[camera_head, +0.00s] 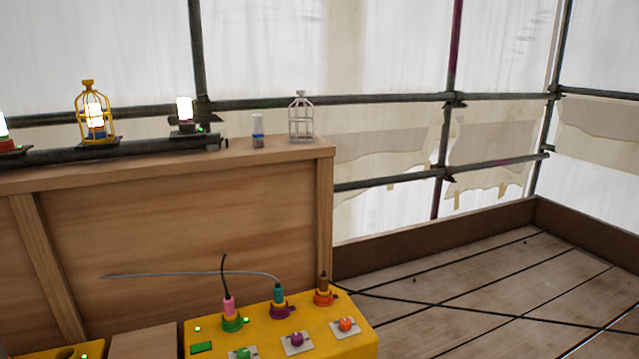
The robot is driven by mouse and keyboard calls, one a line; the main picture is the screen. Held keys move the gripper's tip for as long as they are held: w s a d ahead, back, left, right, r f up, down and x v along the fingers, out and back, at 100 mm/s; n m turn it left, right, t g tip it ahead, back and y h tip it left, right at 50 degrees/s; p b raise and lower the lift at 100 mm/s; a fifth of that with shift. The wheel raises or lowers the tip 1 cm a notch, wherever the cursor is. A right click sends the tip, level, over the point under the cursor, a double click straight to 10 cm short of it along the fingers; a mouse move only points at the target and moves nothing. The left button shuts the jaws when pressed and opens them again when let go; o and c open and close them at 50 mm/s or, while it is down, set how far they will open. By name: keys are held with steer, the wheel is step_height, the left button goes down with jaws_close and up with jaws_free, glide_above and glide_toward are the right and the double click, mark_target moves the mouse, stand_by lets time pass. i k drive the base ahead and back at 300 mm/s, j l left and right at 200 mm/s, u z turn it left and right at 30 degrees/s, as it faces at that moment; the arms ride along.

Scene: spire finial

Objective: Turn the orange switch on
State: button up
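The orange switch (345,324) is a small orange knob on a pale plate, on top of the yellow box (362,342) near its right end. I cannot tell its on or off position. Behind it, a brown plug (323,282) stands upright in an orange socket (323,298). To its left are a purple switch (297,339) and a green switch (242,353), which is cut by the lower edge. My gripper is not in view.
A teal plug (278,293) and a pink plug (229,306) stand in the box with cables. A wooden panel (190,230) rises behind, with lit lamps (184,110) and a grey cage (300,120) above. The plank floor (480,290) at right is clear except for dark cables.

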mark_target(345, 323)
steer(key=i+l+u, duration=0.2)
steer(key=i+l, duration=0.6)
